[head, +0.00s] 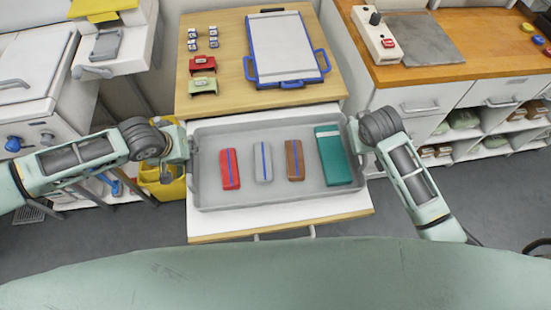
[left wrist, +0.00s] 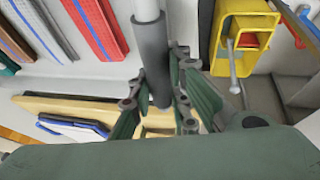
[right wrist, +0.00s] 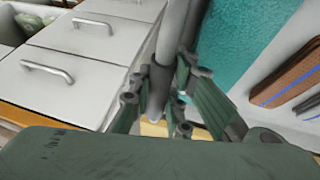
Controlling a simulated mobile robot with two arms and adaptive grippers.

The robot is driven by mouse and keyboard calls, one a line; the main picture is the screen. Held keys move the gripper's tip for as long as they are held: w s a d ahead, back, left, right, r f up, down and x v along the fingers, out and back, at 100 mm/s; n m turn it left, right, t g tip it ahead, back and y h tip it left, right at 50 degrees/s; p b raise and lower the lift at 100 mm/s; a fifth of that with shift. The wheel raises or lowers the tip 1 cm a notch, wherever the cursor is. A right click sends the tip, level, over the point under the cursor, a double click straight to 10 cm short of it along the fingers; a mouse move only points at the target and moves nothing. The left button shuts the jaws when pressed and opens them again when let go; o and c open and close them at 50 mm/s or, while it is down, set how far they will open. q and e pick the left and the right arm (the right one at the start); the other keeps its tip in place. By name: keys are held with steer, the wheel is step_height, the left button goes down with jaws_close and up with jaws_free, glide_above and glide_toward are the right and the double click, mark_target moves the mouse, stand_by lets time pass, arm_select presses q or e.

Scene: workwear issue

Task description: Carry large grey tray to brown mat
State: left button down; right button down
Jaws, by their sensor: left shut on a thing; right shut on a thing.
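The large grey tray (head: 262,203) is in the middle of the head view, over a white surface with a wooden front edge. I cannot tell whether it rests there or is lifted. In it lie a red item (head: 230,169), a grey item (head: 262,162), a brown item (head: 294,160) and a teal box (head: 333,156). My left gripper (head: 187,152) is shut on the tray's left handle, a grey bar in the left wrist view (left wrist: 150,50). My right gripper (head: 361,135) is shut on the right handle, also in the right wrist view (right wrist: 172,35). I see no brown mat.
Behind the tray, a wooden top (head: 225,30) holds a blue-edged clipboard tray (head: 287,45), red and green pieces and small blocks. A wooden counter (head: 440,72) with a grey mat (head: 425,40) is at right. A yellow bin (head: 163,186) is below left. Grey floor lies around.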

arm_select(q)
steer(key=shift+r, duration=0.1)
arm_select(e)
steer(key=shift+r, duration=0.1)
